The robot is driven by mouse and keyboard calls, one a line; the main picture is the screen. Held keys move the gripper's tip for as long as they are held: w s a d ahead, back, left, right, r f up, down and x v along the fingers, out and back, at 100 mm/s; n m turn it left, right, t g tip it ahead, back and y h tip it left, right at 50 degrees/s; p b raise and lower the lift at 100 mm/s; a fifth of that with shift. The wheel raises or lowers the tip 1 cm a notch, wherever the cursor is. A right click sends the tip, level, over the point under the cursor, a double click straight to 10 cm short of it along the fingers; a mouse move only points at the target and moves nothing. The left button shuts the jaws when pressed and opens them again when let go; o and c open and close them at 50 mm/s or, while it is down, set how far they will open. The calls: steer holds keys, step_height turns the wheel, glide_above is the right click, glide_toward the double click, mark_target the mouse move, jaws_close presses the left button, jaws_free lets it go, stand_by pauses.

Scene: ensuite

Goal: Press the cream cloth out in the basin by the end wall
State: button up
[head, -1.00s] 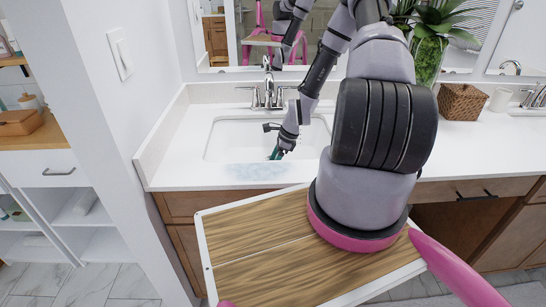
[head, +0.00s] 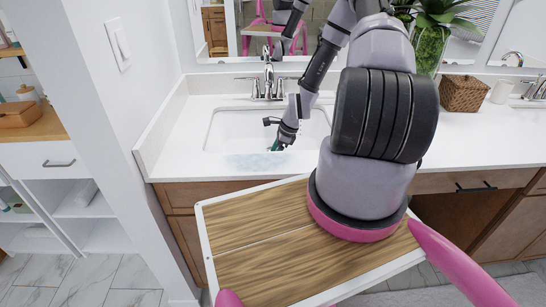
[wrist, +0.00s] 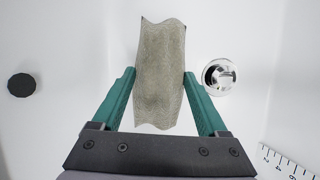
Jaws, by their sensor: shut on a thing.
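A cream cloth (wrist: 160,75), folded or bunched into a greyish-beige strip, lies between the two green fingers of my gripper (wrist: 159,90) in the wrist view. My gripper is shut on it, with a finger against each side. The white basin (head: 225,135) by the end wall shows in the head view, and my gripper (head: 278,147) reaches down inside it near the front rim. The cloth is hidden in the head view. In the wrist view the white basin floor (wrist: 70,130) lies around the cloth; I cannot tell whether the cloth touches it.
A shiny drain (wrist: 220,77) is right of the cloth, and a dark round spot (wrist: 21,85) is at left. A chrome faucet (head: 267,85) stands behind the basin. A bluish wet-looking patch (head: 255,161) marks the front counter. A wicker basket (head: 464,93) stands at right.

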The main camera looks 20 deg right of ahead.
steer(key=shift+f, duration=0.65)
stand_by(1.4)
steer(key=shift+r, duration=0.1)
step_height(320, 180, up, 20)
stand_by(1.0)
stand_by(0.3)
steer(key=w+n+g+h, duration=0.1)
steer(key=n+g, duration=0.1)
steer(key=n, duration=0.5)
steer(key=w+n+g+h, duration=0.1)
steer(key=n+g, duration=0.1)
steer(key=n, duration=0.5)
steer(key=w+a+n+g+h, duration=0.1)
steer(key=n+g+h, duration=0.1)
steer(key=n, duration=0.6)
steer(key=shift+w+r, duration=0.25)
steer(key=shift+r, duration=0.05)
